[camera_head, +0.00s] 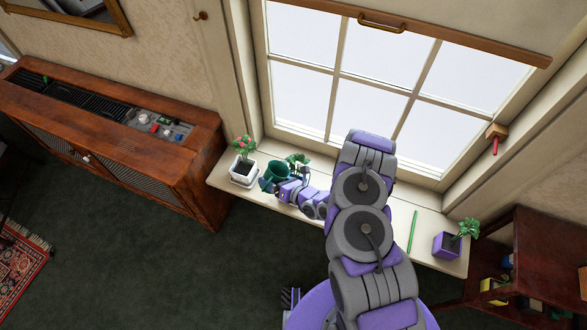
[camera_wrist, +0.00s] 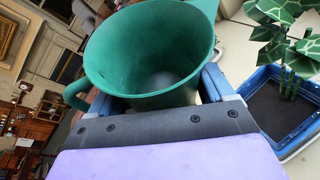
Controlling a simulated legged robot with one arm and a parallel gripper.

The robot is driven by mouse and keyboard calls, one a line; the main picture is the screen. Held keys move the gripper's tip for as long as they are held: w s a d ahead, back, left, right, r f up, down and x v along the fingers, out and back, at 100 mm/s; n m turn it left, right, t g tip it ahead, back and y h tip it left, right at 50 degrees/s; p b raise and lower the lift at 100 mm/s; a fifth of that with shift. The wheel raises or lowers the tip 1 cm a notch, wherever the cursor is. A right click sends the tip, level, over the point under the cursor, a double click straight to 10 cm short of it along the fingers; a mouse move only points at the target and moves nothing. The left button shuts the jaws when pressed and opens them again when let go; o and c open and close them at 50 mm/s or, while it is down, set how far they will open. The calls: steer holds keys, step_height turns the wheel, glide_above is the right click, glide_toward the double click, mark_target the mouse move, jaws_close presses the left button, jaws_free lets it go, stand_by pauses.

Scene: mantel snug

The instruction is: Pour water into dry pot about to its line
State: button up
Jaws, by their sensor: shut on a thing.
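My gripper (camera_head: 285,189) is shut on a green watering can (camera_head: 271,178) at the left part of the window sill. In the wrist view the can (camera_wrist: 150,55) sits between my fingers, its open top facing the camera; I cannot tell its water level. A blue pot (camera_wrist: 273,72) with dark soil and a leafy plant stands right of the can there. In the head view only a leafy plant (camera_head: 298,160) shows beside my gripper, its pot hidden. A white pot (camera_head: 244,168) with red flowers stands left of the can. A purple pot (camera_head: 446,245) stands at the sill's right end. No fill line is discernible.
The pale sill (camera_head: 397,215) runs under the window, with a green stick (camera_head: 413,231) on it. A wooden cabinet (camera_head: 180,165) stands at the left and a dark red shelf (camera_head: 530,255) at the right.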

steer(key=shift+s+a+f+n+h, duration=0.2)
steer(key=shift+a+f+n+h, duration=0.15)
steer(key=shift+n, duration=0.2)
steer(key=shift+s+a+f+n+h, duration=0.15)
steer(key=shift+a+f+n+h, duration=0.1)
steer(key=shift+f+n, duration=0.25)
steer(key=shift+s+a+f+n+t+h, duration=0.15)
steer(key=shift+a+f+n+t+h, duration=0.1)
steer(key=shift+f+n+t+h, duration=0.65)
steer(key=shift+r+g, duration=0.25)
steer(key=shift+g, duration=0.15)
